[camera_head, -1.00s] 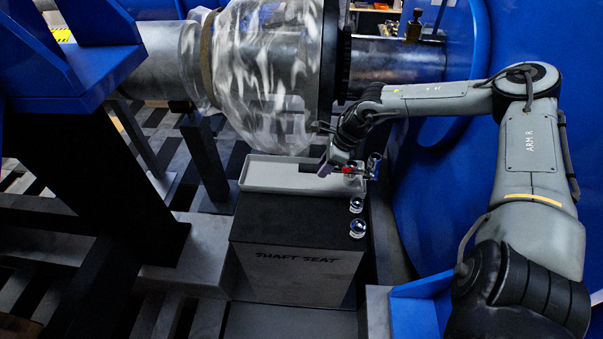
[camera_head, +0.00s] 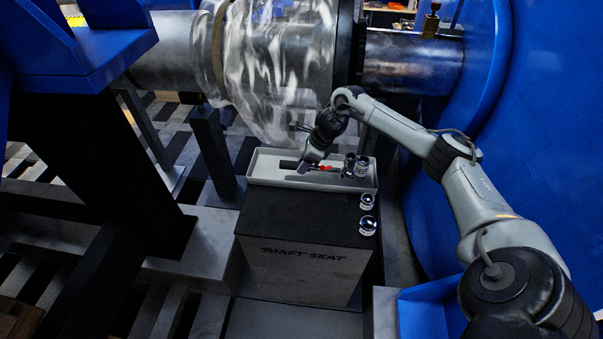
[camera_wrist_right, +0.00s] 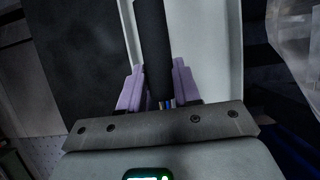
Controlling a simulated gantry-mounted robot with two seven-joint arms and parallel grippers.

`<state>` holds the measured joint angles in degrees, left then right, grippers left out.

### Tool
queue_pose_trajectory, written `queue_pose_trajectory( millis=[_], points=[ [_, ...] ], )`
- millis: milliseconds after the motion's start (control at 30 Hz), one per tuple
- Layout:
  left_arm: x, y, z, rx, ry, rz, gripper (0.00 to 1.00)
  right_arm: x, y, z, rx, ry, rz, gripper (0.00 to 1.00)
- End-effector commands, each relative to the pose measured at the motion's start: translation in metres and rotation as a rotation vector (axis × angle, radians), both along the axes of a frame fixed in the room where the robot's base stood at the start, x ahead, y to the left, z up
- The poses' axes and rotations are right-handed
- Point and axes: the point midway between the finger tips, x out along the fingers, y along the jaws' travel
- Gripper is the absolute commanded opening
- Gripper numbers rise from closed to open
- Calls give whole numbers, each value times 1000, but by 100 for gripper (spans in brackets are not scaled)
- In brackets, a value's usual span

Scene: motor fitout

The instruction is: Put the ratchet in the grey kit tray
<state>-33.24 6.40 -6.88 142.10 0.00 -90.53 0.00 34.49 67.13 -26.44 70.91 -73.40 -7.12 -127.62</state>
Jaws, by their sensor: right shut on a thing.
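The ratchet (camera_head: 319,168) has a black handle with a red part and a shiny head end toward the right. It lies lengthwise over the grey kit tray (camera_head: 268,181), within its outline. I cannot tell whether it touches the tray floor. My left gripper is not in view.
Shiny sockets (camera_head: 362,167) stand at the tray's right end, close to the ratchet's head. Two more sockets (camera_head: 367,202) (camera_head: 368,225) stand on the dark block marked SHAFT SEAT (camera_head: 300,222). A plastic-wrapped shaft part (camera_head: 270,70) rises behind the tray; a blue housing (camera_head: 530,130) stands right.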

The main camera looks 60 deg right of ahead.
Motion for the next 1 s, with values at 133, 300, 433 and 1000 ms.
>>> queue_pose_trajectory(
  millis=[133,300,433,1000],
  points=[
    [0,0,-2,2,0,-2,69,9,1,-3,1,-4,1,0],
    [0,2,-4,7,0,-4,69,10,1,-7,-1,-2,1,0],
    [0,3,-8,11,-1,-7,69,10,1,-20,-1,0,2,0],
    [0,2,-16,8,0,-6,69,10,1,-45,-1,-3,1,0]
  ],
)
